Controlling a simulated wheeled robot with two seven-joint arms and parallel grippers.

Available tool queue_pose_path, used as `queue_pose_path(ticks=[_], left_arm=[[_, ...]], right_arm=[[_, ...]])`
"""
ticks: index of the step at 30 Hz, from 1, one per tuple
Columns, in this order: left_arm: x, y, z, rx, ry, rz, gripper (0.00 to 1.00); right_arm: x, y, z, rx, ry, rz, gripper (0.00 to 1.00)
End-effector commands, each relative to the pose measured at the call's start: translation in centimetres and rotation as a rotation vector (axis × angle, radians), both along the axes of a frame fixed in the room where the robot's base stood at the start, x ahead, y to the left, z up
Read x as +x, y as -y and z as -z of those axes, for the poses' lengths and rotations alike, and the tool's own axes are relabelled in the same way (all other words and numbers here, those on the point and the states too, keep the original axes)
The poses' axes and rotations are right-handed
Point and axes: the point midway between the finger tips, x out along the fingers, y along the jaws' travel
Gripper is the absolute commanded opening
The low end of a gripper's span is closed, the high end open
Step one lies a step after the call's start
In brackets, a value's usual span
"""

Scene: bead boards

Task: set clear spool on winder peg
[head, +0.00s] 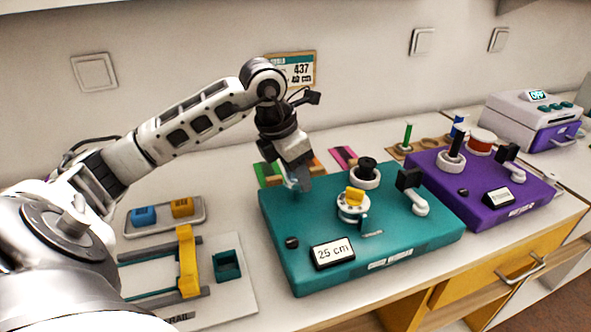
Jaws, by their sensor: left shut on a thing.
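My left gripper (299,183) points down over the back left part of the teal board (290,251). It is shut on a small, pale thing at its fingertips; this looks like the clear spool, but the fingers hide most of it. The teal board has a black peg (367,164) in a white round base, right of the gripper and apart from it. The purple board (478,212) has a taller black peg (456,143) in a white base. I cannot tell which peg is the winder peg. My right gripper is not in view.
A tray with blue and yellow blocks (183,207) and a rail with a yellow slider (187,262) stand left.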

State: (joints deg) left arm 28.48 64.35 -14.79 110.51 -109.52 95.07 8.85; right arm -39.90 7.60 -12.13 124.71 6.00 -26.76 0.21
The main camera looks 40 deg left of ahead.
Motion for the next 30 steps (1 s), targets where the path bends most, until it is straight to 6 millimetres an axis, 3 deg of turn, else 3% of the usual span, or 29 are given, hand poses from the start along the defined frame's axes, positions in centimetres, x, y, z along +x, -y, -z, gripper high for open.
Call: queue_pose_path(ticks=[30], left_arm=[[0.0,0.0,2.2,0.000,0.001,0.000,0.24]], right_arm=[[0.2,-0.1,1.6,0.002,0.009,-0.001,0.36]])
